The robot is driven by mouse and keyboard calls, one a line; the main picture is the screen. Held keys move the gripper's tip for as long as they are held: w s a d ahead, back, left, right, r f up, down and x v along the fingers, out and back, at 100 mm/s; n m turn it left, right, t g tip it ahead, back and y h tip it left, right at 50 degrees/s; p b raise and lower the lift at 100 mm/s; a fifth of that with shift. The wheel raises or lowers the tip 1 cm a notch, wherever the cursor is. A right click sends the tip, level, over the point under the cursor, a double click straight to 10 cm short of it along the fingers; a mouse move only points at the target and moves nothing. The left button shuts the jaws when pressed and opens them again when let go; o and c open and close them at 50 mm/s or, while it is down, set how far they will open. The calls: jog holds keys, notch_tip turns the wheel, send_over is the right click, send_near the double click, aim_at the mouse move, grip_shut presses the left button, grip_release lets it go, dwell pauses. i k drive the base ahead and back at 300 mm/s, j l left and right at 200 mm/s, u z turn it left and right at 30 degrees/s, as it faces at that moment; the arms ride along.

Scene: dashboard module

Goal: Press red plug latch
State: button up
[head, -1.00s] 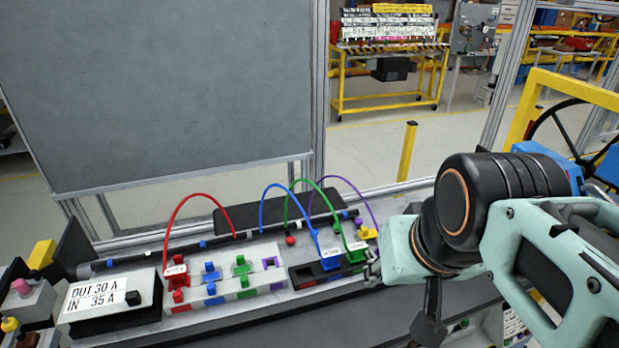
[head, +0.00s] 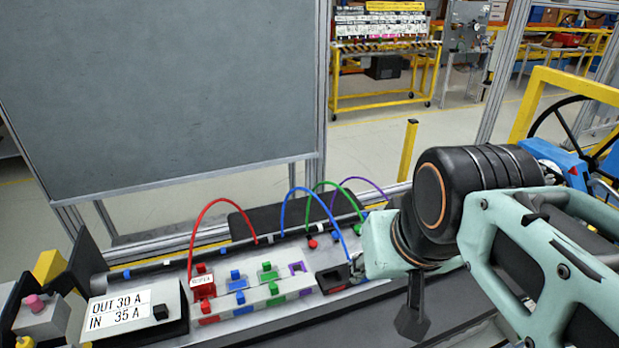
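The red plug (head: 203,285) sits upright at the left end of the white socket block (head: 240,313), with a white label on it and a red cable (head: 204,216) arching up from it. Its latch is too small to make out. My gripper (head: 357,268) is at the right end of the row, well to the right of the red plug and apart from it. Only part of its fingers shows beside my wrist, so I cannot tell whether it is open or shut.
Blue, green and purple sockets sit right of the red plug. A dark red-and-black socket (head: 333,279) is near my gripper. A display box (head: 122,312) reading OUT 30 A, IN 35 A stands left. Blue (head: 296,200) and green cables arch behind. A grey panel (head: 170,80) stands at the back.

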aim_at(206, 307)
jog(key=l+u, duration=0.5)
jog(key=l, duration=0.15)
jog(key=u, duration=1.2)
